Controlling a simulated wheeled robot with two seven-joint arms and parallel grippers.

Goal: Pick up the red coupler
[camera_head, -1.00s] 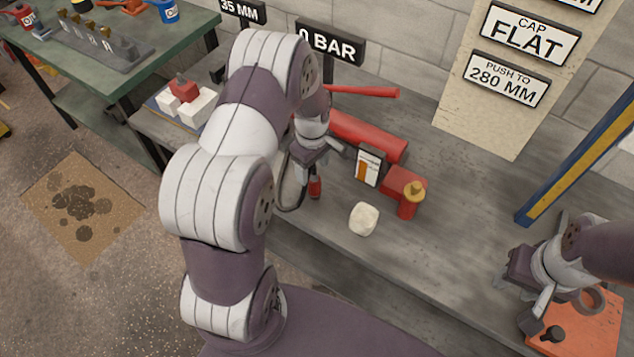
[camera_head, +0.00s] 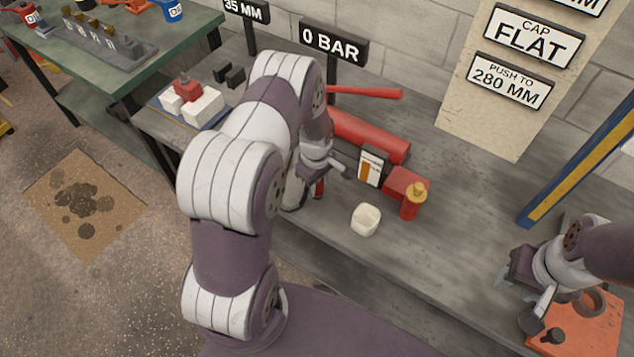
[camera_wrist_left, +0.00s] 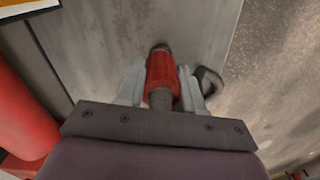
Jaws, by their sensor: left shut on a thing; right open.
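The red coupler (camera_wrist_left: 162,75) shows in the left wrist view, upright in the picture, with a dark tip and a grey collar. My left gripper (camera_wrist_left: 160,92) is shut on it, one pale finger on each side. In the head view only a small red part of the coupler (camera_head: 319,189) shows below my left gripper (camera_head: 318,181), near the bench's front edge; the wrist and arm hide the rest. My right gripper (camera_head: 521,298) is open and empty at the lower right, beside an orange plate (camera_head: 597,330).
A red cylinder (camera_head: 370,135), a white and orange card (camera_head: 371,167), a red block with a red bottle (camera_head: 410,204) and a pale cup (camera_head: 366,220) stand close right of my left gripper. A dark loop (camera_wrist_left: 208,80) lies beside the coupler. The bench's middle right is clear.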

